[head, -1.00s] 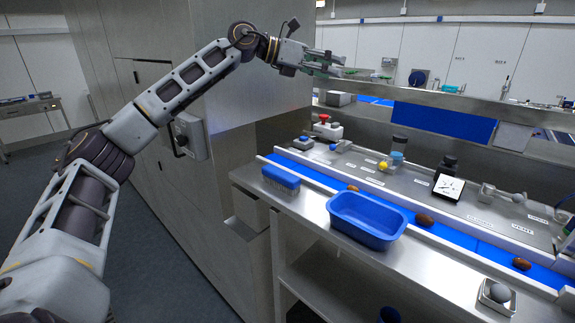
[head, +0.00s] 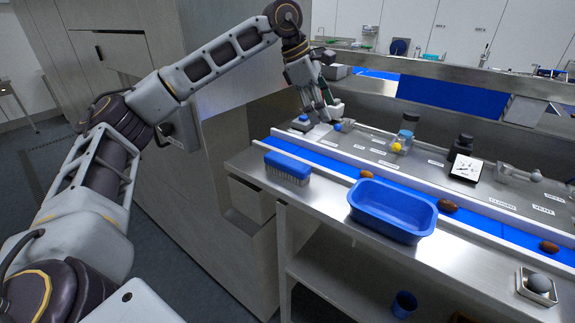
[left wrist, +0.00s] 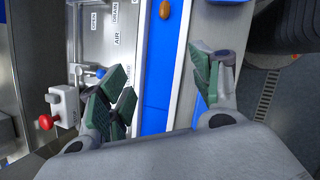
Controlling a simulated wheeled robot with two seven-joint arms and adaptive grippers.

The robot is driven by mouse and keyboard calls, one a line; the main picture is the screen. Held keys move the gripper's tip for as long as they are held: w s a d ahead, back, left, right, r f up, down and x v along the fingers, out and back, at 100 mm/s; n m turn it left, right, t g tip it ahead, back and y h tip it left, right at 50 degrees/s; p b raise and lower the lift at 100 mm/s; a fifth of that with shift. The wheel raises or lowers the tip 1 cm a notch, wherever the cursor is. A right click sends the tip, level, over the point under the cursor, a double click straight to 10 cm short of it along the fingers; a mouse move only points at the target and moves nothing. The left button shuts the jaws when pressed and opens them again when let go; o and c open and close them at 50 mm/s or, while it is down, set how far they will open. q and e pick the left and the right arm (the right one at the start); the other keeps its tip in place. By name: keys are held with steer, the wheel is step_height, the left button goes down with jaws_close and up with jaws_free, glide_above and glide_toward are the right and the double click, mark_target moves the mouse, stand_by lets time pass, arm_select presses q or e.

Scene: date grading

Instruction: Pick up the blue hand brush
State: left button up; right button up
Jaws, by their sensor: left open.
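The blue hand brush (head: 288,167) lies bristles down on the steel ledge in front of the conveyor, left of the blue tub, in the head view. Its blue back faces up and pale bristles show below. My left gripper (head: 324,116) is open and empty. It points down beyond the brush and to its right, above the far side of the belt, apart from the brush. In the left wrist view the spread fingers (left wrist: 163,92) straddle the belt. My right gripper is not in view.
The blue tub (head: 391,222) stands on the ledge right of the brush. The blue conveyor belt (head: 335,163) behind carries several brown dates. A red button box (left wrist: 60,107) shows beside the gripper in the left wrist view. A tall cabinet stands left. The ledge around the brush looks clear.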

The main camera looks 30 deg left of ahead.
arm_select(q)
steer(key=s+a+f+m+g+y, duration=0.2)
steer(key=s+a+m+g+y, duration=0.1)
steer(key=s+a, duration=0.3)
steer(key=shift+a+f+m+y, duration=0.15)
steer(key=shift+a+m+y, duration=0.4)
steer(key=shift+a, duration=0.2)
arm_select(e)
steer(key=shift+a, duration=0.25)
arm_select(q)
steer(key=b, duration=0.2)
glide_above(284, 160)
steer(key=shift+w+f, duration=0.1)
steer(key=shift+f, duration=2.6)
steer(key=shift+f+b, duration=0.4)
steer(key=shift+f, duration=1.25)
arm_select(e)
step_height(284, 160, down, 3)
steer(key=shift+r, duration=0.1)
